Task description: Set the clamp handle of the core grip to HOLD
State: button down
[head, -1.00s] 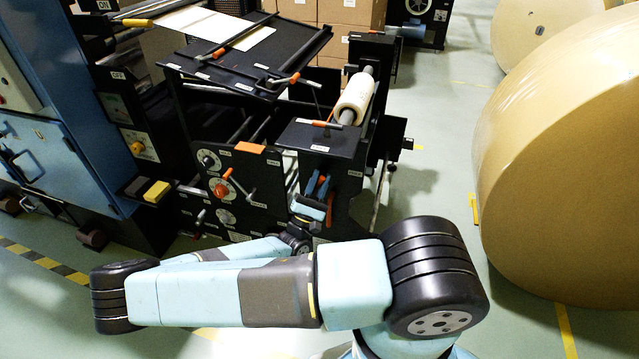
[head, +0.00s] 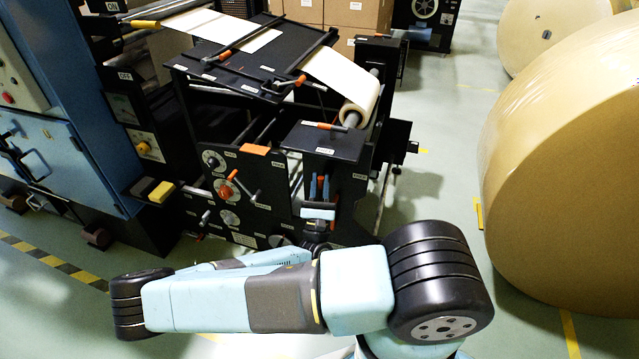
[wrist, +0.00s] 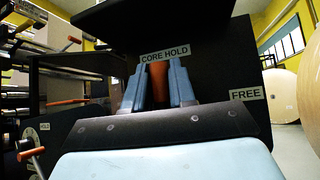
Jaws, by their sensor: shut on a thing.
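My gripper (wrist: 159,85) is shut on the orange clamp handle (wrist: 158,80), with one blue finger on each side of it in the wrist view. The handle stands upright, just below the label CORE HOLD (wrist: 165,56). A label FREE (wrist: 245,94) is on the dark panel to the right. In the head view my gripper (head: 319,188) is at the front panel, below the small black shelf (head: 345,143). The handle's pivot and lower part are hidden behind my gripper.
A paper roll (head: 357,108) sits on a shaft behind the shelf, with its sheet running up to the black table (head: 245,75). Other orange-tipped handles and dials (head: 225,190) are to the left. A huge kraft roll (head: 570,180) stands right, with clear floor before it.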

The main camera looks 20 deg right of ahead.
jog(key=shift+a, duration=0.1)
jog(key=c, duration=1.1)
grip_release()
jog(key=shift+o, duration=0.2)
jog(key=v, duration=1.4)
jog(key=shift+w, duration=0.15)
